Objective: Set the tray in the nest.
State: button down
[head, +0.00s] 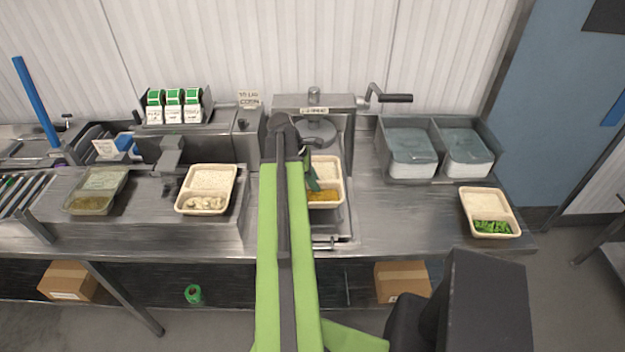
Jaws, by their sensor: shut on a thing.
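A beige two-part tray (332,170) with white rice at the back and orange-yellow food at the front is in front of the crank-handled dispenser (314,104). It lies at or just over a metal bay (343,226), which looks like the nest. I cannot tell whether the tray is fully seated. My gripper (313,180) is shut on the tray near its left side. My green arm covers the tray's left edge and the left part of the bay.
Filled trays stand left (207,188) and far right (490,212). A lidded container (97,190) is farther left. Grey bins (408,150) with stacked trays and lids stand back right. The steel counter (402,218) is clear right of the bay.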

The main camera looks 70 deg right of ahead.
aim_at(314, 195)
jog(key=shift+f+b, duration=3.1)
jog(key=shift+f, duration=0.25)
jog(key=shift+f+b, duration=0.5)
jog(key=c, duration=1.2)
grip_release()
jog(key=shift+o, duration=0.2)
jog(key=o, duration=0.5)
jog(key=shift+s, duration=0.1)
jog(key=shift+r, duration=0.15)
